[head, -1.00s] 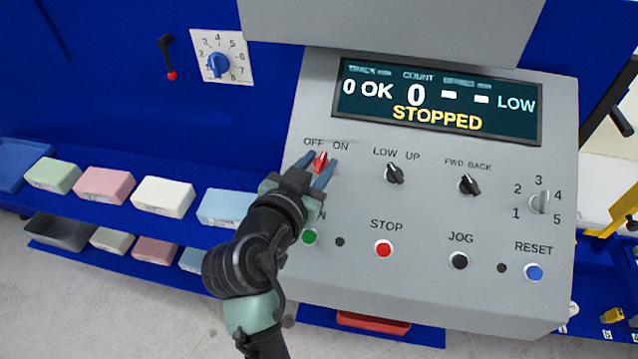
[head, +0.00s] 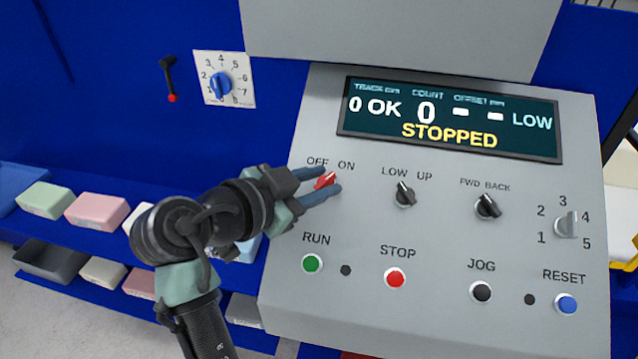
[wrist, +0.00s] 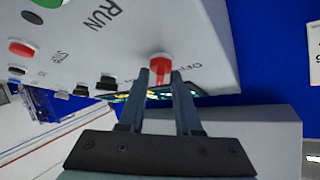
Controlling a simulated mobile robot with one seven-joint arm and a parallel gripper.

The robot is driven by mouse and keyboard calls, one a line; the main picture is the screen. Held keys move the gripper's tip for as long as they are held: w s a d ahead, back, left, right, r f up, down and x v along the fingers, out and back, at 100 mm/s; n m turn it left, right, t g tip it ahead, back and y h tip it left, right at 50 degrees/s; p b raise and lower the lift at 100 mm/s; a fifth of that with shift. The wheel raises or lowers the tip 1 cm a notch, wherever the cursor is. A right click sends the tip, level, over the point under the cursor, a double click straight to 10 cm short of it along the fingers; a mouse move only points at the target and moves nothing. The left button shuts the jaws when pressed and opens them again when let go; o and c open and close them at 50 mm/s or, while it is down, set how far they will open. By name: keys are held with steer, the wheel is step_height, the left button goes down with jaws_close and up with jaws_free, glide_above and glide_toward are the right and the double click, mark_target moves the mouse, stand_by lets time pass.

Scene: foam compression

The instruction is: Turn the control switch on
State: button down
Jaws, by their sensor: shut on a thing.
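The control switch is a red knob (head: 325,181) below the OFF and ON labels at the upper left of the grey panel. Its bar tilts to the upper right, towards the ON side. My gripper (head: 332,178) reaches in from the left, with one finger on each side of the knob, shut on it. In the wrist view the red knob (wrist: 160,66) sits between the fingertips (wrist: 163,74). The fingers partly cover the knob in the head view.
The display (head: 450,119) reads STOPPED. A black LOW/UP knob (head: 404,194) is right of the switch. The green RUN button (head: 312,263) and red STOP button (head: 395,278) are below. A blue dial (head: 220,85) is on the wall. Coloured foam blocks (head: 97,210) lie on the left shelf.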

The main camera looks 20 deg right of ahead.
steer(key=shift+f, duration=0.1)
steer(key=c, duration=0.9)
jaws_free()
steer(key=b+v, duration=0.2)
steer(key=v, duration=1.1)
